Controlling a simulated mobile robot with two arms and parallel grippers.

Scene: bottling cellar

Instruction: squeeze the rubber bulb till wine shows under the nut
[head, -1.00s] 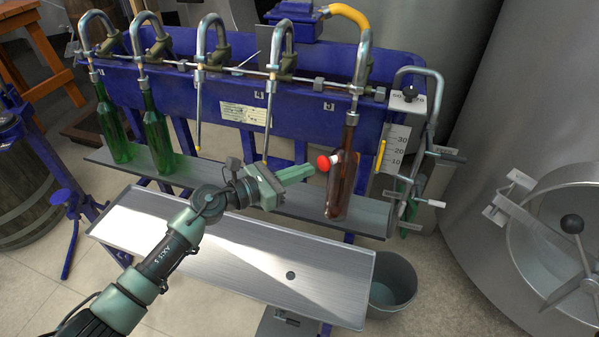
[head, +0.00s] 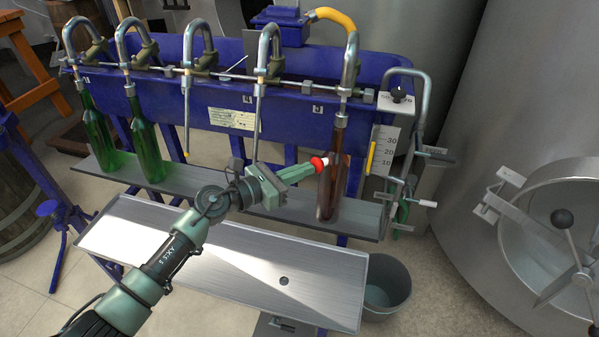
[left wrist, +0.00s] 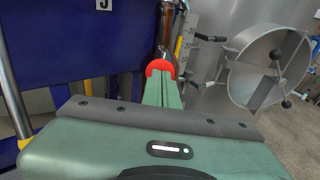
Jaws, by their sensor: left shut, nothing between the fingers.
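The metal nut (head: 341,120) is at the bottle's mouth, under the curved spout. The glass is dark, and I cannot make out a wine level under the nut. My right gripper is not in view.
Two green bottles (head: 147,150) stand under the left spouts of the blue filler (head: 225,85). A metal tray (head: 240,262) lies below my left arm. A grey bucket (head: 387,290) stands at the right, and a steel tank with a round hatch (head: 560,210) fills the right side.

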